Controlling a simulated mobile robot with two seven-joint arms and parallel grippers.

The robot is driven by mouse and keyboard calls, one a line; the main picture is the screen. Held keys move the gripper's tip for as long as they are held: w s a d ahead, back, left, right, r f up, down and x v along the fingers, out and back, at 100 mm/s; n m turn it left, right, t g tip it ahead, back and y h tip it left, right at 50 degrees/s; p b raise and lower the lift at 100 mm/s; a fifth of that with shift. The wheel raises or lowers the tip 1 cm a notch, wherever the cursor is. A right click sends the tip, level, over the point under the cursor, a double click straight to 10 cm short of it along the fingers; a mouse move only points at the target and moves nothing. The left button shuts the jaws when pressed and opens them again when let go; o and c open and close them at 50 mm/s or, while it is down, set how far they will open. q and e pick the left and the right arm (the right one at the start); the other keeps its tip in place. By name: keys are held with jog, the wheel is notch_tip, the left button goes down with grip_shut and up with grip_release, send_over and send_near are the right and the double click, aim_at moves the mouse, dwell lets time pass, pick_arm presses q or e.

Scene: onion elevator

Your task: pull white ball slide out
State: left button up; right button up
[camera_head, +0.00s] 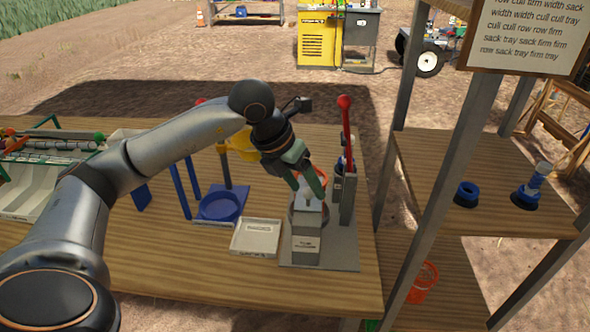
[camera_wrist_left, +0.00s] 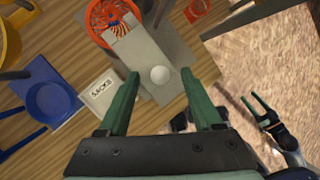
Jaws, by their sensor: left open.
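The white ball (camera_wrist_left: 160,75) sits on a grey housing in the left wrist view, apparently the knob of the slide. In the head view the same housing (camera_head: 306,243) is a labelled grey box on a base plate, and the ball is hard to make out there. My left gripper (camera_head: 310,185), with green fingers, points down over the housing. In the left wrist view its open fingers (camera_wrist_left: 157,88) stand either side of the ball's line, with nothing between the tips. My right gripper (camera_wrist_left: 265,112) hangs off to the right, fingers apart and empty.
An orange hoop with a net (camera_wrist_left: 112,22) is beside the housing. A red-knobbed lever (camera_head: 345,102) stands behind it. A white tray (camera_head: 256,237) and a blue round dish (camera_head: 222,205) are to the left. A shelf post (camera_head: 440,205) rises at the right.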

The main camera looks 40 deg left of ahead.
pick_arm(q)
jog(key=shift+w+d+f, duration=0.1)
jog(key=shift+w+f, duration=0.15)
jog(key=shift+f, duration=0.25)
jog(key=c, duration=0.4)
grip_shut()
jog(key=shift+s, duration=0.1)
jog(key=shift+s+d+b, duration=0.2)
jog(key=shift+s+d, duration=0.15)
jog(key=shift+s, duration=0.2)
jog(key=shift+s+d+b, duration=0.2)
jog(key=shift+s+d, duration=0.15)
jog(key=shift+s, duration=0.2)
jog(key=shift+s+d, duration=0.65)
jog(key=shift+s, duration=0.35)
